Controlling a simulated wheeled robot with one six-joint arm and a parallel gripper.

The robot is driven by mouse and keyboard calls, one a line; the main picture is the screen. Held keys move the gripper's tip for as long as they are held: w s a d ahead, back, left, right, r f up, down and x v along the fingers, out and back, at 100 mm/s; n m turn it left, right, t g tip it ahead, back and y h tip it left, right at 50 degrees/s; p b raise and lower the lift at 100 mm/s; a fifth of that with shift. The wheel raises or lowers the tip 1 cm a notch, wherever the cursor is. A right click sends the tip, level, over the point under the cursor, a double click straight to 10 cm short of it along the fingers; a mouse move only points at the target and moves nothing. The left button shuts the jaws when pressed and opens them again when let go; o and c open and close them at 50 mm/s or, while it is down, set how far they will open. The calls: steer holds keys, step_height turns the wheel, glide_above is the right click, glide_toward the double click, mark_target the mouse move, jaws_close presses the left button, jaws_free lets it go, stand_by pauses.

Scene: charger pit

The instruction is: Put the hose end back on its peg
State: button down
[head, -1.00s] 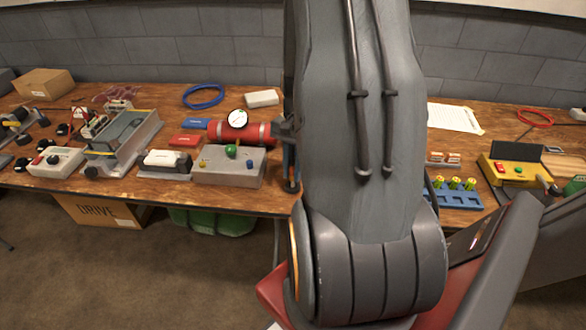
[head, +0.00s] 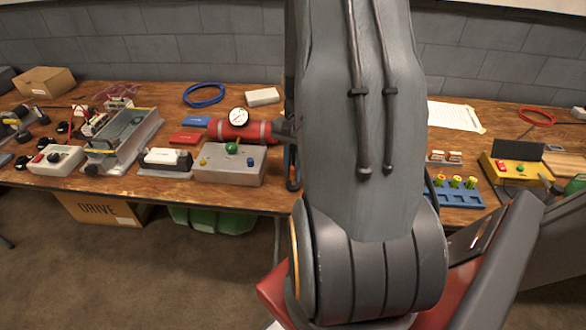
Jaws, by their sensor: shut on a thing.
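My gripper is not visible; my large grey arm fills the middle of the head view and hides the bench behind it. I cannot make out the hose end or its peg with certainty. A red cylinder (head: 262,133) with a round white gauge (head: 238,117) lies on the bench just left of my arm, its dark end reaching to the arm's edge. A thin dark loop (head: 293,172) with a blue and orange part beside it shows at the bench's front edge, partly hidden by my arm. A short dark curve also shows at the arm's right edge.
Left of the arm are a grey box with a green knob (head: 210,165), a blue cable coil (head: 204,94) and a metal tray (head: 125,130). Right of it are a blue holder (head: 462,199) with yellow-green plugs and a yellow control box (head: 510,170). A cardboard box (head: 105,210) stands under the bench.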

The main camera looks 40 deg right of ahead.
mark_target(294, 165)
steer(key=shift+f+b, duration=0.5)
steer(key=shift+f, duration=0.6)
steer(key=c, duration=1.6)
jaws_free()
steer(key=shift+o, duration=0.2)
steer(key=shift+w+d+r+b, duration=0.1)
steer(key=shift+d+r+b, duration=0.1)
steer(key=shift+r, duration=1.1)
steer(key=shift+d+r+b, duration=0.1)
steer(key=shift+d+r, duration=0.05)
steer(key=shift+r, duration=1.15)
steer(key=shift+w+d+r+b, duration=0.1)
steer(key=shift+d+r+b, duration=0.1)
steer(key=shift+r, duration=1.1)
steer(key=s+a+r+n+h, duration=0.1)
steer(key=a+r+n, duration=0.1)
steer(key=a+n, duration=0.5)
steer(key=s+a+r+n+t, duration=0.1)
steer(key=a+n, duration=0.6)
steer(key=a, duration=1.1)
step_height(294, 165, up, 2)
steer(key=shift+s+r+h, duration=0.2)
steer(key=shift+s+h, duration=0.2)
steer(key=shift+s, duration=0.1)
steer(key=shift+a, duration=0.1)
